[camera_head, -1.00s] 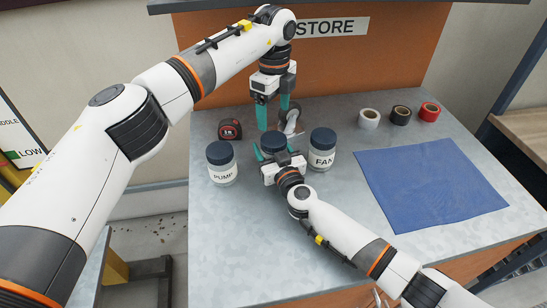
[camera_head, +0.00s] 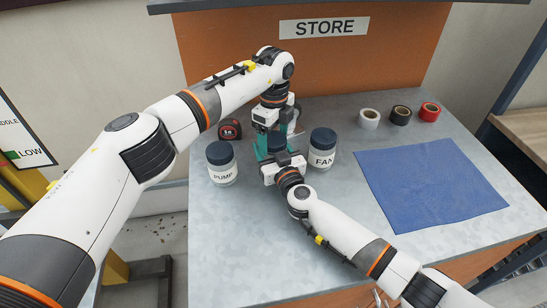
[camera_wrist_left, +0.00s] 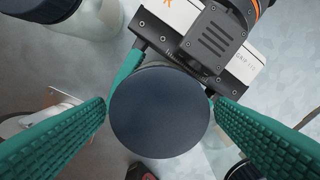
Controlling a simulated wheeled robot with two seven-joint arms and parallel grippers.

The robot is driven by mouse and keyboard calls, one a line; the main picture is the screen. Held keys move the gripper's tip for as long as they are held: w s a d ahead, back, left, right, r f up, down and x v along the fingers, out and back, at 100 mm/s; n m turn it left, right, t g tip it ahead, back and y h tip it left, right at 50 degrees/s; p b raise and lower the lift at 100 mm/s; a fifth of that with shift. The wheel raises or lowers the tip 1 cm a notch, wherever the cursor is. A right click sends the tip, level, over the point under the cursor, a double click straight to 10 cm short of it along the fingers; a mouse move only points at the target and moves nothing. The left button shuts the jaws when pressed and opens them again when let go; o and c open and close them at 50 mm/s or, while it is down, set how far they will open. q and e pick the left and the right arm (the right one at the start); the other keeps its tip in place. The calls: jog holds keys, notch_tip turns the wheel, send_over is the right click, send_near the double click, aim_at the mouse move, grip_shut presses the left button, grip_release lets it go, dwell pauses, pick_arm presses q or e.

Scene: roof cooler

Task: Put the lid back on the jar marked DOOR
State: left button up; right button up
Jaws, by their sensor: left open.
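A middle jar stands between two others; its dark round lid (camera_head: 277,141) shows on top. The lid also shows face-on in the left wrist view (camera_wrist_left: 158,111). The jar's label is hidden, so I cannot read DOOR. My left gripper (camera_head: 274,147) points straight down over this jar. It is open, with green fingers on either side of the lid; small gaps or contact there are hard to tell. My right gripper (camera_head: 280,163) comes from the front, its fingers around the jar below the lid, seemingly shut on it.
The jar marked PUMP (camera_head: 223,175) stands left and the jar marked FAN (camera_head: 321,158) close on the right, both with dark lids. A tape measure (camera_head: 230,129) is behind. Tape rolls (camera_head: 400,114) and a blue mat (camera_head: 430,187) lie right.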

pick_arm(q)
jog(key=c, duration=1)
jog(key=m, duration=0.5)
jog(key=shift+m, duration=0.4)
jog(key=m, duration=0.4)
jog(key=shift+a, duration=0.1)
jog(key=m, duration=0.4)
jog(key=shift+m, duration=0.4)
jog(key=m, duration=0.4)
jog(key=shift+m, duration=0.4)
jog(key=shift+w, duration=0.1)
